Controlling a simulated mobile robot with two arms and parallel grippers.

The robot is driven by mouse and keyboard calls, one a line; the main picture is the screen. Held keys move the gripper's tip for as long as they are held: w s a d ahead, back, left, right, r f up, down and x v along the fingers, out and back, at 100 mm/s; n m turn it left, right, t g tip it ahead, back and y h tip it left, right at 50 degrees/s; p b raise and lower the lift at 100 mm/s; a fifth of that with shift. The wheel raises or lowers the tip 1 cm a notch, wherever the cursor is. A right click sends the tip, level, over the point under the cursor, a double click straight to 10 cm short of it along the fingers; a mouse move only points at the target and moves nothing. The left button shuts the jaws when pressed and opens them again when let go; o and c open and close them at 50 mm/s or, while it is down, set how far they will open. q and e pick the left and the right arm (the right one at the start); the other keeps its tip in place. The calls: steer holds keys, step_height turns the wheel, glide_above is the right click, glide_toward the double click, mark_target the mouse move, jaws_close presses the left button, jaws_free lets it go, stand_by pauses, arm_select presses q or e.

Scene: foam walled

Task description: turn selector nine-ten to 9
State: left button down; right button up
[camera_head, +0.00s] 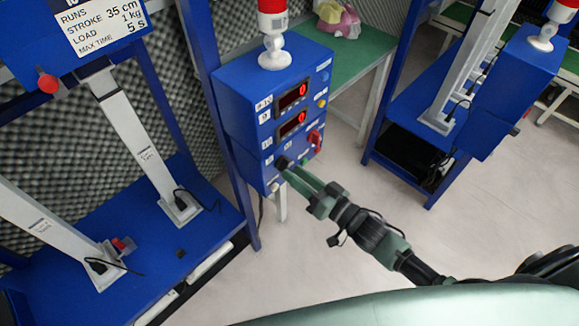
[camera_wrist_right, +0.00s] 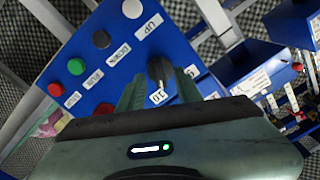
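The blue control box (camera_head: 262,115) stands at the middle of the head view. The black selector knob (camera_head: 282,162) is low on its front, close to my right fingertips. In the right wrist view the knob (camera_wrist_right: 160,70) shows between my two green fingers, with a label reading 10 below it and a 9 label (camera_wrist_right: 192,71) to its right. My right gripper (camera_head: 292,172) is open, its fingers on either side of the knob with gaps visible; I cannot tell how deep they reach. My left gripper is not in view.
The box also carries red displays (camera_head: 292,96), a red switch (camera_head: 315,138) and a red-topped lamp (camera_head: 272,20). In the wrist view a white button (camera_wrist_right: 132,8) and red, green and black buttons sit near the knob.

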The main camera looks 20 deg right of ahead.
mark_target(284, 165)
steer(key=shift+x, duration=1.4)
jaws_close()
steer(key=shift+n, duration=0.3)
steer(key=n, duration=1.1)
steer(key=shift+d+n, duration=0.1)
steer(key=shift+n, duration=0.3)
